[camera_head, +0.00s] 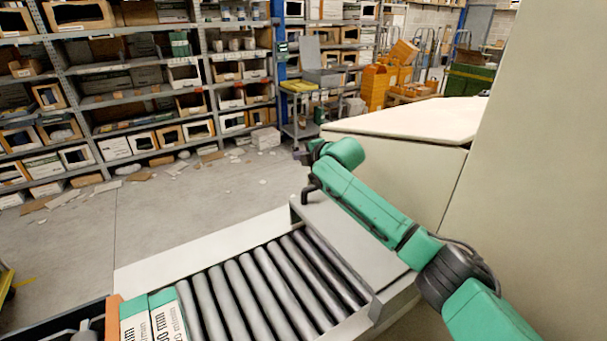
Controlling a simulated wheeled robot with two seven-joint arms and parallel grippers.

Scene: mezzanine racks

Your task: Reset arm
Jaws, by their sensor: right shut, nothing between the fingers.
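My right arm comes in from the lower right, green with dark joints, and reaches up and left over the roller conveyor's far end. My right gripper (307,192) is small and dark at the end of this arm. It is shut and empty, near the raised corner of the conveyor's grey side plate (340,238). I cannot tell whether it touches the plate. My left gripper does not show.
The roller conveyor (262,290) has bare rollers. White and green boxes (150,318) lie at its lower left end. A large beige cabinet (400,160) stands behind my right arm. Shelving racks (135,92) line the back. The floor (150,215) between is open, with scattered litter.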

